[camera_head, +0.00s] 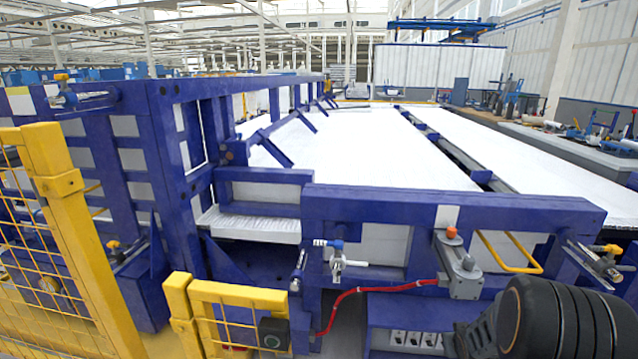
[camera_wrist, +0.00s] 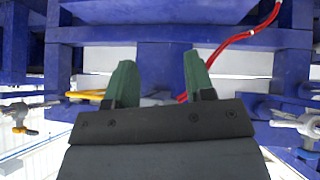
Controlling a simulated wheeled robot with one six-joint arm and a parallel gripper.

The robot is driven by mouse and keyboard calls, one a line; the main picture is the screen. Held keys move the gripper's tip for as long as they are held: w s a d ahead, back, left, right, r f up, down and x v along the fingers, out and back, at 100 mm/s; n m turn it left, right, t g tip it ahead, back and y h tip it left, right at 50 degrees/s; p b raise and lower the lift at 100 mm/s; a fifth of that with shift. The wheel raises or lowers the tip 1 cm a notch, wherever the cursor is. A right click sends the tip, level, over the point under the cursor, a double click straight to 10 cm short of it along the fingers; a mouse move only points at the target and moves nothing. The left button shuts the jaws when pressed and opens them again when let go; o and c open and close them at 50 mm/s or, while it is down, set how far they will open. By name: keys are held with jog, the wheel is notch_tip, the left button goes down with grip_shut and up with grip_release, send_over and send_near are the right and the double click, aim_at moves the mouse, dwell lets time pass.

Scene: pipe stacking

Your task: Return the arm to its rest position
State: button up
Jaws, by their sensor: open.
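My gripper (camera_wrist: 160,84) shows in the wrist view with two green fingers set well apart. It is open, and nothing is between the fingers except the blue frame behind them. The wrist view looks upside down, with a red cable (camera_wrist: 240,38) at the top right. In the head view, a dark rounded part of my arm (camera_head: 565,318) fills the bottom right corner. My gripper's fingers do not show in the head view. No pipe is seen in the gripper.
A large blue steel frame (camera_head: 450,205) with a white bed (camera_head: 370,150) stands ahead. A yellow mesh fence (camera_head: 60,190) is at the left, with a low yellow gate (camera_head: 235,295) at the front. A red cable (camera_head: 370,290) hangs along the frame.

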jog(key=s+a+r+g+p, duration=0.1)
jog(key=s+a+r+p, duration=0.3)
jog(key=r, duration=0.6)
jog(key=s+a+r+g+p, duration=0.1)
jog(key=a+r+p, duration=0.4)
jog(key=r, duration=0.6)
jog(key=s+a+r+n+g+y+p, duration=0.1)
jog(key=s+a+r+g+y+p, duration=0.1)
jog(key=s+a+r+p, duration=0.4)
jog(key=s+a+r, duration=0.5)
jog(key=s+r, duration=0.1)
jog(key=r, duration=0.1)
jog(key=shift+s+y, duration=0.15)
jog(key=shift+y, duration=0.25)
